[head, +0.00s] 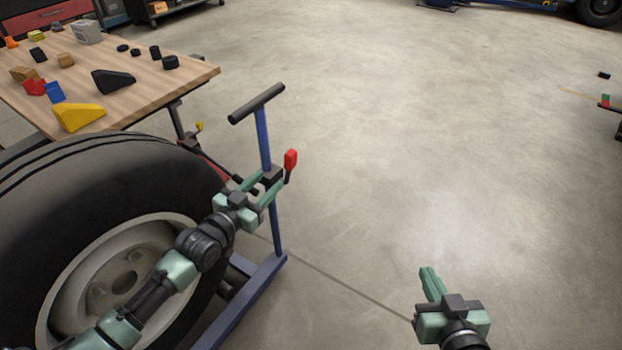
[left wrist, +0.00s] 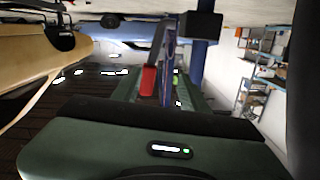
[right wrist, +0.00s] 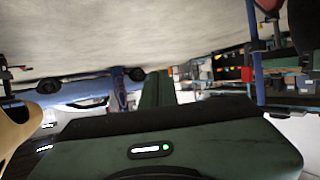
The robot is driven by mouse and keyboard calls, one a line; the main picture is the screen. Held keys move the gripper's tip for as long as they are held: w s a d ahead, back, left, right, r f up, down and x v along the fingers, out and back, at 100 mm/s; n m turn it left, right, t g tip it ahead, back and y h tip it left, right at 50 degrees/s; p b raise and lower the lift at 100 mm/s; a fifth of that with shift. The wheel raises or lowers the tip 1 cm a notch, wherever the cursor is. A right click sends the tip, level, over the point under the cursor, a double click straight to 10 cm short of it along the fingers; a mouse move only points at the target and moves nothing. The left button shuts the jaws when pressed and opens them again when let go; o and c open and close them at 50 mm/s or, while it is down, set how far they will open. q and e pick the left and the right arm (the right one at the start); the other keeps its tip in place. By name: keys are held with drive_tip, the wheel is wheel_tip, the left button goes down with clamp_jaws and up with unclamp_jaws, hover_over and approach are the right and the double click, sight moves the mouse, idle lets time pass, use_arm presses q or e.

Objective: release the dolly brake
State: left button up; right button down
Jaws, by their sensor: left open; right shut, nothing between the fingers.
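The dolly has a blue upright post (head: 263,137) with a black T-handle (head: 257,103) on a blue base frame (head: 243,300). The red-gripped brake lever (head: 290,160) stands up beside a black block on the post. My left gripper (head: 274,180) is open at that block, just below the red grip. In the left wrist view the red grip (left wrist: 148,80) appears between the fingers; contact cannot be told. My right gripper (head: 428,270) is shut and empty, low over the floor, well right of the dolly. The right wrist view also shows the lever's red grip (right wrist: 247,74).
A large tyre (head: 120,185) with a pale rim stands left of the post, behind my left arm. A wooden table (head: 150,95) at upper left holds a yellow wedge (head: 79,117), a black wedge (head: 113,80) and small blocks. Open concrete floor lies to the right.

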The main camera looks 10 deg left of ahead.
sight(287, 162)
use_arm(q)
drive_tip(key=d+r, duration=0.1)
drive_tip(key=w+d+r+h, duration=0.1)
drive_tip(key=shift+d+r+m+b, duration=0.1)
drive_tip(key=shift+r+m+b, duration=0.2)
drive_tip(key=shift+r, duration=0.1)
drive_tip(key=b+x, duration=0.2)
drive_tip(key=x, duration=0.4)
drive_tip(key=shift+w, duration=0.3)
drive_tip(key=shift+w+d, duration=0.15)
drive_tip(key=shift+w, duration=0.1)
use_arm(e)
wheel_tip(287, 162, up, 14)
drive_tip(key=a+t+y, duration=0.1)
drive_tip(key=t+y, duration=0.1)
drive_tip(key=t, duration=0.5)
drive_tip(key=shift+w, duration=0.2)
use_arm(q)
clamp_jaws()
